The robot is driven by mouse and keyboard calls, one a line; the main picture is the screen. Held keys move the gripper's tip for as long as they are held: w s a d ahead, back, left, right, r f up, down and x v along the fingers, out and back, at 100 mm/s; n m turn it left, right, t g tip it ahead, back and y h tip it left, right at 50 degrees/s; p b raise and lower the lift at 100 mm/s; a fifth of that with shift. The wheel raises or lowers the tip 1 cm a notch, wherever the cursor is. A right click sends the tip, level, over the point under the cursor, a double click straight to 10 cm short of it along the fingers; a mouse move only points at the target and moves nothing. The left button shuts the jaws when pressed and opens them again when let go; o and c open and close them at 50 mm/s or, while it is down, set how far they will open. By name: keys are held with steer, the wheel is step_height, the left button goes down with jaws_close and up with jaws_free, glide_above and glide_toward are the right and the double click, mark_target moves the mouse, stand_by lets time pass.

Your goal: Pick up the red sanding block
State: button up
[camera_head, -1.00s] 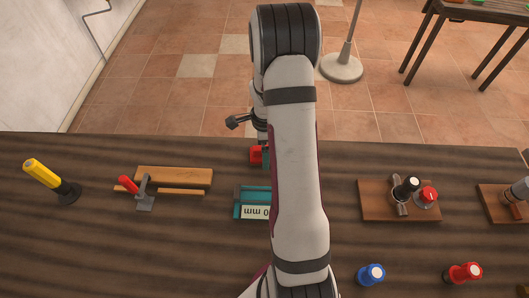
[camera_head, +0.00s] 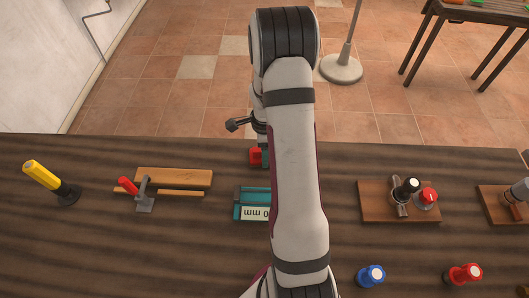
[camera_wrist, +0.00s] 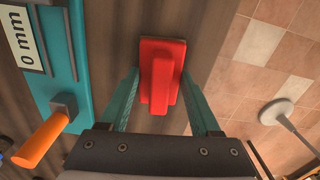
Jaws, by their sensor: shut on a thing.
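The red sanding block (camera_head: 255,156) is near the far edge of the dark wooden table in the head view, partly hidden behind my arm. In the wrist view, the red block (camera_wrist: 160,62) shows as a wide base with a narrower raised grip. My gripper (camera_wrist: 159,78) has its two teal fingers on either side of the block, closed on it. The fingers are mostly hidden by my arm in the head view. I cannot tell whether the block touches the table or is slightly above it.
A teal gauge (camera_head: 250,195) marked "0 mm" lies nearer than the block, and its orange handle (camera_wrist: 42,138) shows in the wrist view. A wooden board with a red-handled clamp (camera_head: 143,190) is to the left. A wooden fixture (camera_head: 372,205) is to the right.

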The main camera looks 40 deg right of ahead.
step_height(320, 180, up, 4)
steer(key=shift+d+r, duration=0.1)
steer(key=shift+r, duration=0.15)
steer(key=s+d+r, duration=0.4)
steer(key=s+r, duration=0.2)
steer(key=s, duration=0.4)
steer(key=shift+s+d+r, duration=0.2)
steer(key=shift+s+r, duration=0.05)
steer(key=shift+s, duration=0.15)
